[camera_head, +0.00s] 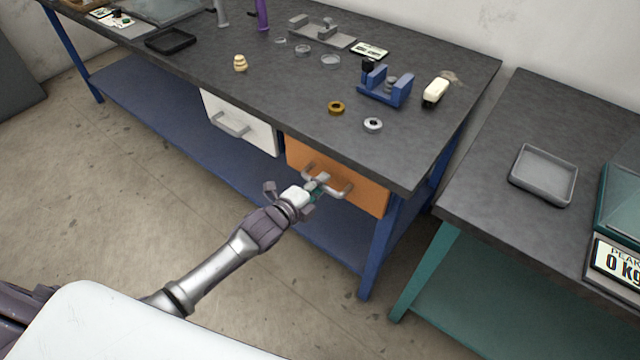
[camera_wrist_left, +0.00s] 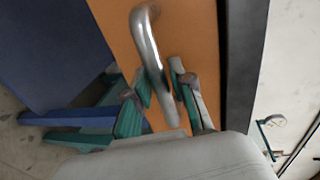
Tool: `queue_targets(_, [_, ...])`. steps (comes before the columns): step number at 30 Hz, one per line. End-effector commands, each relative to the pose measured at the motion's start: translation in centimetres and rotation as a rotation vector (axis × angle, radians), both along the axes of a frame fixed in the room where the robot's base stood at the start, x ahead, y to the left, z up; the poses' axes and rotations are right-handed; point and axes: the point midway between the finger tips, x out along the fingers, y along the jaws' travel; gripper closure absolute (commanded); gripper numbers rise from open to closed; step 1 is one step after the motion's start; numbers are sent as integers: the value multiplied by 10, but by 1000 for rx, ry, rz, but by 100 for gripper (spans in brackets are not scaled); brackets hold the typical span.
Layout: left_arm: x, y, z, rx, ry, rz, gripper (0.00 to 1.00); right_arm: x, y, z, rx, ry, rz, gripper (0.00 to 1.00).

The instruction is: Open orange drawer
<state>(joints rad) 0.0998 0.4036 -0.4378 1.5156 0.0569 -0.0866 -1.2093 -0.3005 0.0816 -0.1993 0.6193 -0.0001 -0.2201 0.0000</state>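The orange drawer (camera_head: 372,192) sits under the right part of the dark workbench and looks closed, its front about flush with the bench. Its metal bar handle (camera_head: 341,192) shows large in the left wrist view (camera_wrist_left: 150,48) against the orange front. My left gripper (camera_head: 318,186) is at the handle's left part. In the left wrist view its green-padded fingers (camera_wrist_left: 160,90) lie on either side of the bar, close to it. Whether both pads touch the bar cannot be made out. My right gripper is not in view.
A white drawer (camera_head: 243,122) is left of the orange one. A blue bench leg (camera_head: 376,245) stands right of it, then a second table (camera_head: 480,190) with a grey tray (camera_head: 544,174). A blue fixture (camera_head: 385,90) and rings lie on the bench. The floor in front is clear.

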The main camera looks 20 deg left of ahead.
Motion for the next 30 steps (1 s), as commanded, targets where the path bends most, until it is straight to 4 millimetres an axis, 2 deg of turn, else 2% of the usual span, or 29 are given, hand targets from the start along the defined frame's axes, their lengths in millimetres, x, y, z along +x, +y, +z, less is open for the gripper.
queue_targets(1, [0, 0, 0, 0, 0, 0, 90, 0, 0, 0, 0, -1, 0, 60])
queue_targets(3, [0, 0, 0, 0, 0, 0, 100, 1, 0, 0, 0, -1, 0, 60])
queue_targets(14, [-1, 0, 0, 0, 1, 0, 100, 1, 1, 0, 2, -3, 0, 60])
queue_targets(19, [-9, 3, 0, 2, 2, 0, 100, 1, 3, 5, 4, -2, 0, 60])
queue_targets(23, [-25, 9, 1, 1, 6, 0, 100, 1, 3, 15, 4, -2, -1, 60])
queue_targets(30, [-79, 28, 2, 2, 10, 1, 100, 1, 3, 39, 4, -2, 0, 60])
